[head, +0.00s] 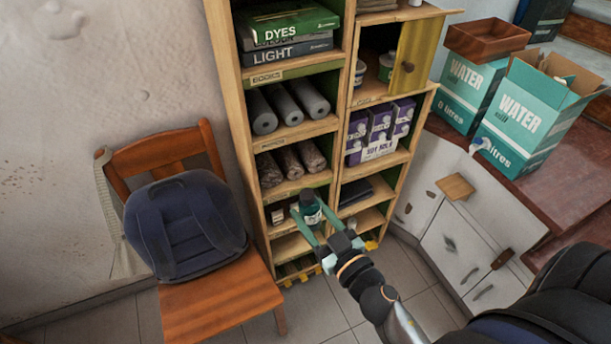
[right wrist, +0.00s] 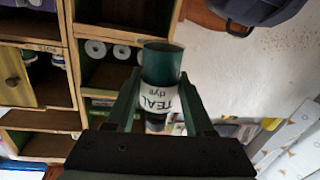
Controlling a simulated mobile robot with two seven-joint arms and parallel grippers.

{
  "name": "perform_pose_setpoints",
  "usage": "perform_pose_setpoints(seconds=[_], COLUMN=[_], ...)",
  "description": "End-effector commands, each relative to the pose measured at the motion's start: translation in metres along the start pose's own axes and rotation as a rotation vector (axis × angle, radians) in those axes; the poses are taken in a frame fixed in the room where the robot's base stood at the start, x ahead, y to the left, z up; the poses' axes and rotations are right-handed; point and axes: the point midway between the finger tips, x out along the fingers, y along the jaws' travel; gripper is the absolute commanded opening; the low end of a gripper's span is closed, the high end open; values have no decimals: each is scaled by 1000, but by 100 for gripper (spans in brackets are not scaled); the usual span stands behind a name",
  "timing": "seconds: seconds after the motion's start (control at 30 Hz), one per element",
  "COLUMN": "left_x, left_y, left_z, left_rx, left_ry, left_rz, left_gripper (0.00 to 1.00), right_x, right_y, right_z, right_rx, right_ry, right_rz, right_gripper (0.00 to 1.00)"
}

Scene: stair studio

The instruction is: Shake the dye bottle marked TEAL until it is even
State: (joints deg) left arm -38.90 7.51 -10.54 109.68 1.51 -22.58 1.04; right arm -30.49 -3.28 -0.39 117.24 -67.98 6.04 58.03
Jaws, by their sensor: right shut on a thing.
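The dye bottle is dark teal with a white band, and in the right wrist view the bottle (right wrist: 162,66) shows the words TEAL dye. My right gripper (right wrist: 158,102) is shut on it, with one green finger on each side. In the head view the bottle (head: 311,212) sits between the fingertips of my right gripper (head: 311,218), in front of the lower part of the shelf unit. The dye inside cannot be made out. My left gripper is in neither view.
The wooden shelf unit (head: 243,97) holds books, grey rolls and purple boxes close behind the bottle. A wooden chair (head: 220,300) with a blue backpack (head: 183,225) stands left. Water boxes (head: 520,115) stand on the red-brown counter (head: 560,200) at right. Tiled floor shows below.

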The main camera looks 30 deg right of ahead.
Motion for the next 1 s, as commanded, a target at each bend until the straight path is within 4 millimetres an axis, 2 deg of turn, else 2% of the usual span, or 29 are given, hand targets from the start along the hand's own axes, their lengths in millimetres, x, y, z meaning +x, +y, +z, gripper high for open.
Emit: perform_pose_setpoints(seconds=[0.03,0.1,0.43,0.63,1.0], left_x=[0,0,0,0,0], left_y=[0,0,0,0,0], left_z=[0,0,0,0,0], left_rx=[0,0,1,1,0], left_ry=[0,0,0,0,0], left_rz=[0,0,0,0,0], left_gripper=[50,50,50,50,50], right_x=[7,8,6,6,5], right_y=[-5,-4,0,6,6], right_z=[-4,-7,-58,-104,-104], right_rx=[119,112,110,111,115], right_ry=[10,16,20,23,10], right_rz=[83,79,73,72,77], right_gripper=[0,0,0,0,0])
